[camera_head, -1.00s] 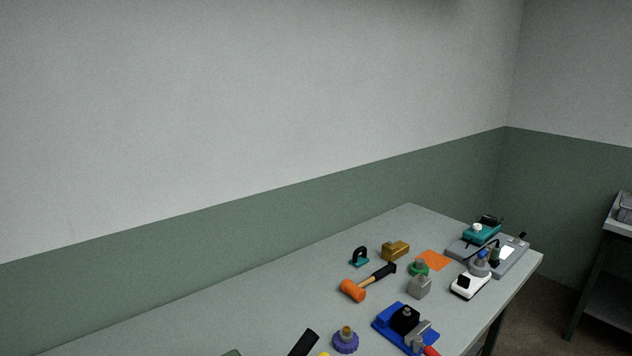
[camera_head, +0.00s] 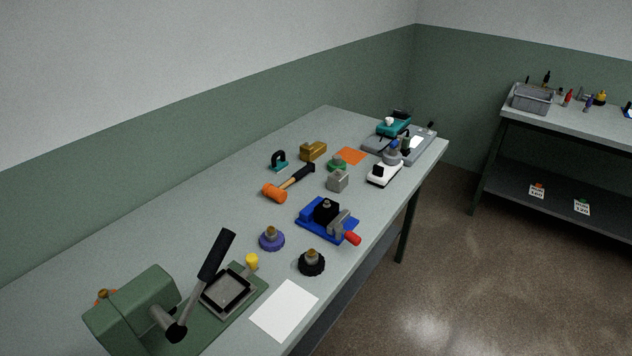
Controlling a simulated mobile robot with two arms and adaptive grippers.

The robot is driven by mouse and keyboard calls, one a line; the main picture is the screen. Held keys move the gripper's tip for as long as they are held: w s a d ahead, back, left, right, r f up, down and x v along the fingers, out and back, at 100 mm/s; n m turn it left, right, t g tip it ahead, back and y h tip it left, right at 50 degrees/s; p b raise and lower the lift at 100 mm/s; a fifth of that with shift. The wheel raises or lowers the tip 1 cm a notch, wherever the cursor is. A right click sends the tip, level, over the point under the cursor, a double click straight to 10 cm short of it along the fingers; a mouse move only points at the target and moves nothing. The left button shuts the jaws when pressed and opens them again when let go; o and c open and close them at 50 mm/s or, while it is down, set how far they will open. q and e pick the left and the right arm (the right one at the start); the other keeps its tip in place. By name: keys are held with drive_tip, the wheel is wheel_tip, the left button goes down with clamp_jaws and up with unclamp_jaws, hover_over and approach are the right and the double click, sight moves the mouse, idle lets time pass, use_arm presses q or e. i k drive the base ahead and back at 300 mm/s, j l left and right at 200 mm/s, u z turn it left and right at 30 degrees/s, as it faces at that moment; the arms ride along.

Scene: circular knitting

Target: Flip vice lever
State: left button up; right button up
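A blue vice (camera_head: 314,219) with a black block clamped in it and grey jaws sits near the front edge of the workbench. A short lever with a red grip (camera_head: 352,238) sticks out from its right side, near the bench edge. A green press (camera_head: 146,306) with a long black-handled lever (camera_head: 216,256) stands at the lower left; the handle points up and leans right. Neither of my grippers shows in the head view.
On the workbench (camera_head: 215,185) are an orange mallet (camera_head: 275,193), a grey block (camera_head: 338,181), a purple knob (camera_head: 271,239), a black knob (camera_head: 311,262), a yellow piece (camera_head: 252,262) and white paper (camera_head: 285,310). A second table (camera_head: 580,125) stands at right across open floor.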

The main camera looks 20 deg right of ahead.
sight(354, 239)
drive_tip(key=i+l+u, duration=0.2)
drive_tip(key=l+u, duration=0.15)
drive_tip(key=l, duration=0.9)
drive_tip(key=i+l+u, duration=0.1)
drive_tip(key=l+u, duration=0.3)
drive_tip(key=l, duration=0.9)
